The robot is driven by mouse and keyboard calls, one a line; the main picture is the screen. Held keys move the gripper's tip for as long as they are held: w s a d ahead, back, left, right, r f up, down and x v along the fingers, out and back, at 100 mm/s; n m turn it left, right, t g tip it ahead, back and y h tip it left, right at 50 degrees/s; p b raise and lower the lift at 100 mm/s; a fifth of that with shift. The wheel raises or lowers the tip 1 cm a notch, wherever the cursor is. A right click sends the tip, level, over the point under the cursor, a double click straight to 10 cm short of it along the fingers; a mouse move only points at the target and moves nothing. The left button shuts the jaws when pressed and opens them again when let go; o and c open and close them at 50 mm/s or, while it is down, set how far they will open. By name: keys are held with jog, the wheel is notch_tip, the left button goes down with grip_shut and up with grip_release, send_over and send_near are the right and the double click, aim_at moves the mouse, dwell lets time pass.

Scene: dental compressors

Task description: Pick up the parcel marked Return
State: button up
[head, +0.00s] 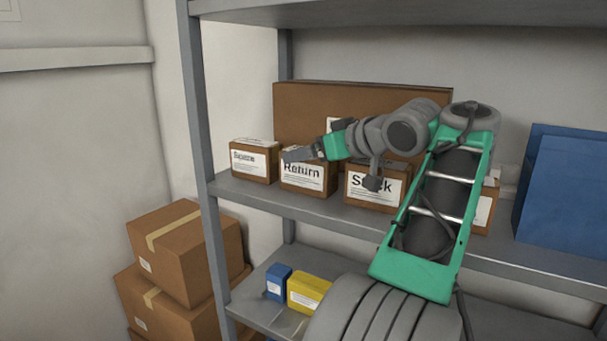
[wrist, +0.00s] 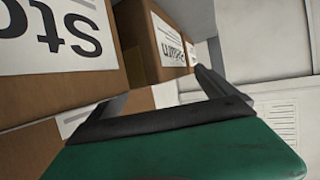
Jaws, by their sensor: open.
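The parcel marked Return (head: 310,178) is a small brown box with a white label, standing on the middle shelf between the Space and Stock parcels. In the wrist view the Return parcel (wrist: 166,45) is seen obliquely at the top middle. My gripper (head: 298,154) is in front of the upper part of the Return parcel and covers some of its top edge. In the wrist view my gripper (wrist: 152,92) is open, with nothing held between its dark fingers. I cannot tell whether a finger touches the parcel.
The Space parcel (head: 254,161) stands left of Return. The Stock parcel (head: 374,190) stands to its right, partly behind my arm. A large brown box (head: 300,108) is behind them. Blue binders (head: 565,190) are far right. Blue and yellow boxes (head: 308,290) sit on the lower shelf.

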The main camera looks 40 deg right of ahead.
jog(key=shift+s+d+f, duration=0.1)
jog(key=shift+d, duration=0.3)
jog(key=shift+c, duration=0.6)
jog(key=shift+d, duration=0.1)
jog(key=shift+c, duration=0.8)
jog(key=c, duration=1.7)
